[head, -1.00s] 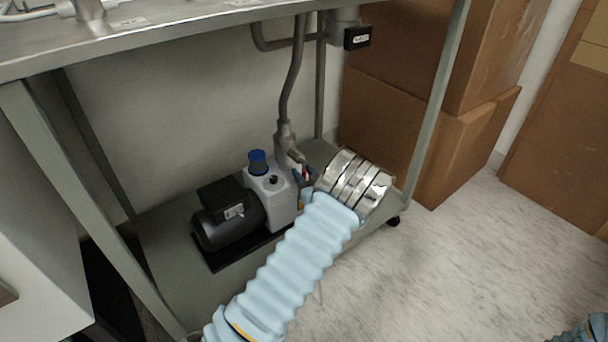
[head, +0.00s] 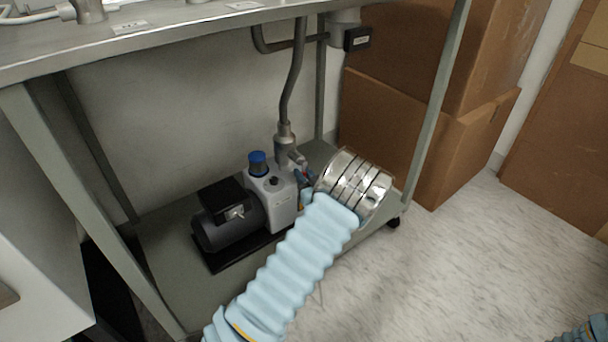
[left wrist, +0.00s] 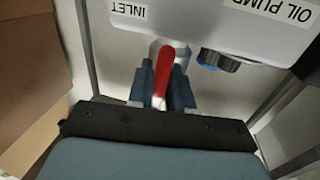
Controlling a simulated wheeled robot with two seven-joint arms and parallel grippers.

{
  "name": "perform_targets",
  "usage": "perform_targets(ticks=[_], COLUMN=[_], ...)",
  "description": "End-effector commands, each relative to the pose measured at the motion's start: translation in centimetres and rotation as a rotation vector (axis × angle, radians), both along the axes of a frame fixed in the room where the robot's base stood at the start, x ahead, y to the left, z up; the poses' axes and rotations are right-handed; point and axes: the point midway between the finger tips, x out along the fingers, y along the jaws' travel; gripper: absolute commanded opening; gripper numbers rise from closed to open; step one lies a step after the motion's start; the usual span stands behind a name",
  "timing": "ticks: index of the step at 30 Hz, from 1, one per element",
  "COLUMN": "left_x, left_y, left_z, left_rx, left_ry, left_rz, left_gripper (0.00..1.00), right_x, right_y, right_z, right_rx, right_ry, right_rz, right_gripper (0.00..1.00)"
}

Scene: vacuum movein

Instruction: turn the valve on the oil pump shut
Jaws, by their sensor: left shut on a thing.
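The oil pump (head: 282,200), with a dark motor and a blue cap, sits on the lower shelf of the metal table. In the left wrist view, its pale body (left wrist: 215,18) carries the labels "INLET" and "OIL PUMP". The valve's red handle (left wrist: 163,74) stands below the inlet label, between the blue fingers of my left gripper (left wrist: 162,90). In the head view, my left gripper (head: 304,183) is at the pump's right side, below the inlet pipe, shut on the red handle. The handle is mostly hidden there. My right gripper is out of view.
A grey pipe (head: 293,80) rises from the pump's inlet side to the table (head: 200,30). A table leg (head: 437,110) stands right of my left wrist. Cardboard boxes (head: 460,150) are stacked behind it.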

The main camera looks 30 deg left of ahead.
Motion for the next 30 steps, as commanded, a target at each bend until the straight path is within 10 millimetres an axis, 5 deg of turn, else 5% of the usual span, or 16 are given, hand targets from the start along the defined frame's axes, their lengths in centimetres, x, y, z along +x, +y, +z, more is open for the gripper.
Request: perform_targets(ticks=[30], left_x=[-2.9], left_y=[1.1], left_z=[2.0], left_rx=[0.320], left_ry=[0.778], left_rz=[-0.003], left_gripper=[0.00], right_x=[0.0], right_y=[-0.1], right_z=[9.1], right_rx=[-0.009], right_ry=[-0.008], right_rz=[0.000], right_gripper=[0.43])
